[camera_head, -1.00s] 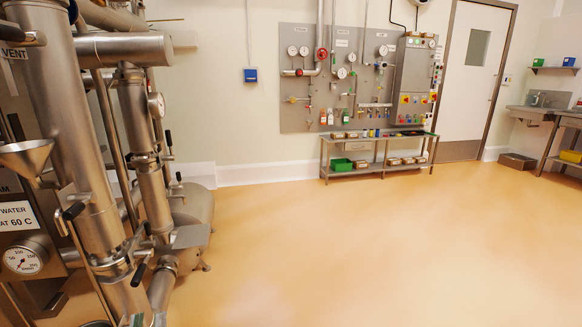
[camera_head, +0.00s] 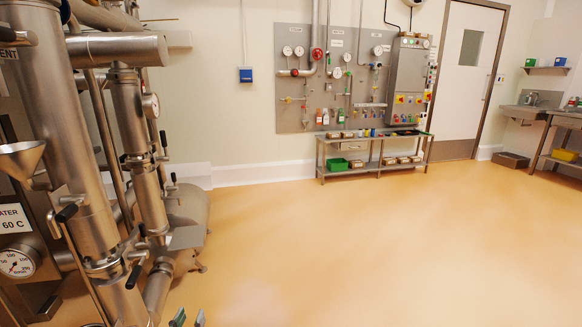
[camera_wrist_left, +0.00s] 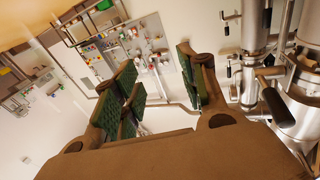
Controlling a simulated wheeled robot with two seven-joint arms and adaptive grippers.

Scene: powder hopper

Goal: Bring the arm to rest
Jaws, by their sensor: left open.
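My left gripper (camera_head: 188,319) shows only its fingertips at the bottom edge of the head view, right of the steel machine. The rest of the left arm is out of that view. In the left wrist view the same gripper (camera_wrist_left: 160,88) is open, with green ribbed pads apart and nothing between them. The wrist view is tilted, with the wall panel (camera_wrist_left: 130,48) beyond the fingers. My right gripper is in neither view.
Steel pipework (camera_head: 85,150) with black handles, a funnel (camera_head: 22,160) and a gauge (camera_head: 17,263) fills the left side. A steel bench (camera_head: 375,160) stands under the wall panel (camera_head: 340,85). The floor (camera_head: 390,245) in the middle and right is clear.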

